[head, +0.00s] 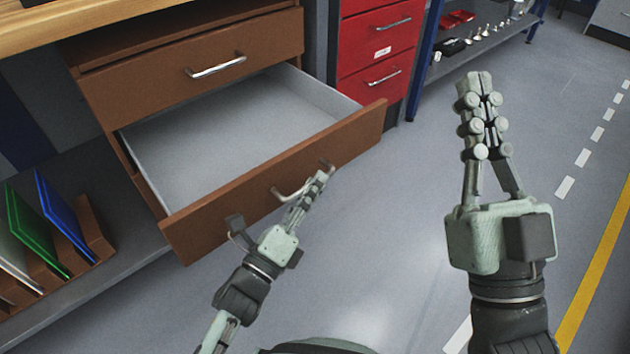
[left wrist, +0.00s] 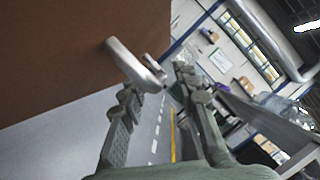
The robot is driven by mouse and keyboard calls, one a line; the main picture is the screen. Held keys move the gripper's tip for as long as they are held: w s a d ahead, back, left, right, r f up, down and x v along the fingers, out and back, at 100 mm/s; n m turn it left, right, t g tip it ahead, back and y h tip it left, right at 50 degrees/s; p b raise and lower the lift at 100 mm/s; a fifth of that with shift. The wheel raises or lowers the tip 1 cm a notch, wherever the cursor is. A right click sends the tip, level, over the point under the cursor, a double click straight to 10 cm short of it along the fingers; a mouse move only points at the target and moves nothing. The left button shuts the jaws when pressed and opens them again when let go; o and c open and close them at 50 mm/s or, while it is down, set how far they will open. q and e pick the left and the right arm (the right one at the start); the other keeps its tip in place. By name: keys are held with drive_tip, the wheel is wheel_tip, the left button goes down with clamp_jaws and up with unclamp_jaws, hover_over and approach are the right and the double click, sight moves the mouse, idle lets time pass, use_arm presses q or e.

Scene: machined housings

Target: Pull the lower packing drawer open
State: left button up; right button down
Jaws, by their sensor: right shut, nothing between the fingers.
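The lower packing drawer (head: 275,185) stands pulled well out of the brown cabinet, and its pale, empty inside shows. Its metal bar handle (head: 288,193) is on the front panel. My left gripper (head: 319,178) is at this handle, its fingers drawn together around the bar. In the left wrist view the handle (left wrist: 132,62) runs in between the fingertips, and the brown drawer front (left wrist: 60,55) fills the upper left. The exact finger contact is partly hidden. My right gripper (head: 480,82) is shut and empty, over the floor on the right, away from the drawer.
The upper drawer (head: 200,75) is closed above the open one. A red drawer cabinet (head: 378,45) stands just behind the open drawer's right end. A low shelf with green (head: 35,232) and blue (head: 65,225) panels is at left. The floor (head: 395,230) between my grippers is clear.

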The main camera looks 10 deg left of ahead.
use_arm(q)
drive_tip(key=v, duration=0.6)
idle(0.4)
